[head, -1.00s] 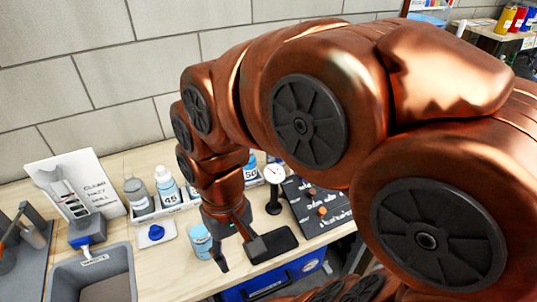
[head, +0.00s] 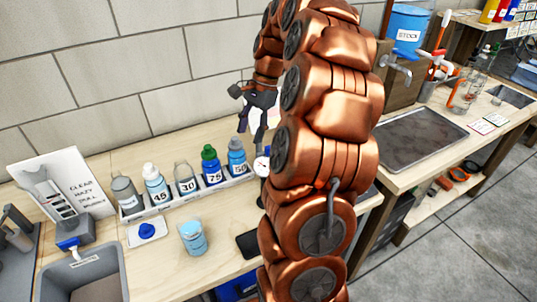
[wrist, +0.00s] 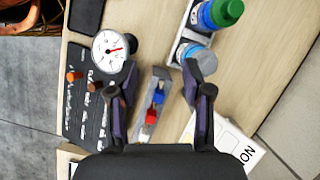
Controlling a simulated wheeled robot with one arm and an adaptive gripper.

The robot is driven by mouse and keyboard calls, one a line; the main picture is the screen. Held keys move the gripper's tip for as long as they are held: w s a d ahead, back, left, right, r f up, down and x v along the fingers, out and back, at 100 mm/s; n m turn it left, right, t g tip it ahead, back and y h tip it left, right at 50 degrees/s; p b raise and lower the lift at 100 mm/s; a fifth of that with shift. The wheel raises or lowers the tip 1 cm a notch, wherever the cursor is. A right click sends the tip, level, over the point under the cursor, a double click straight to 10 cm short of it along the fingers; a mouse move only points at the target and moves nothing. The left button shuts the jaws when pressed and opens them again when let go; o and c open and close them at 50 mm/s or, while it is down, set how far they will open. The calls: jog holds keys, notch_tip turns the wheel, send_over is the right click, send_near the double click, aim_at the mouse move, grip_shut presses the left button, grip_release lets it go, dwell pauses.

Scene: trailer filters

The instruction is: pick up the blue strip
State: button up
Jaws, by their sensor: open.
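A small blue piece (wrist: 158,96), which appears to be the blue strip, lies in a narrow grey holder (wrist: 161,74) in the wrist view. A red piece (wrist: 151,117) and a white piece sit beside it in the same holder. My gripper (wrist: 160,68) is open and empty, with one finger on each side of the holder. I cannot tell how high it is above it. In the head view my gripper (head: 251,122) is near the wall, and my arm hides the holder and the blue piece.
A round dial gauge (wrist: 109,50) and a dark board (wrist: 82,115) are left of the holder. A white rack (head: 200,190) of several bottles and a white card (wrist: 235,142) are on its right in the wrist view. A sink (head: 88,283) is at lower left.

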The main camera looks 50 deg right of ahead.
aim_at(270, 147)
jog(key=s+d+f+m, duration=0.15)
jog(key=d+m, duration=0.25)
jog(key=d, duration=0.6)
jog(key=shift+t, duration=0.4)
jog(key=shift+d+p+x, duration=0.15)
jog(key=shift+p+x, duration=0.45)
jog(key=shift+x, duration=1.55)
jog(key=shift+d+p+x, duration=0.15)
jog(key=shift+p+x, duration=0.4)
jog(key=shift+x, duration=1.65)
jog(key=shift+w, duration=0.2)
jog(key=c, duration=0.8)
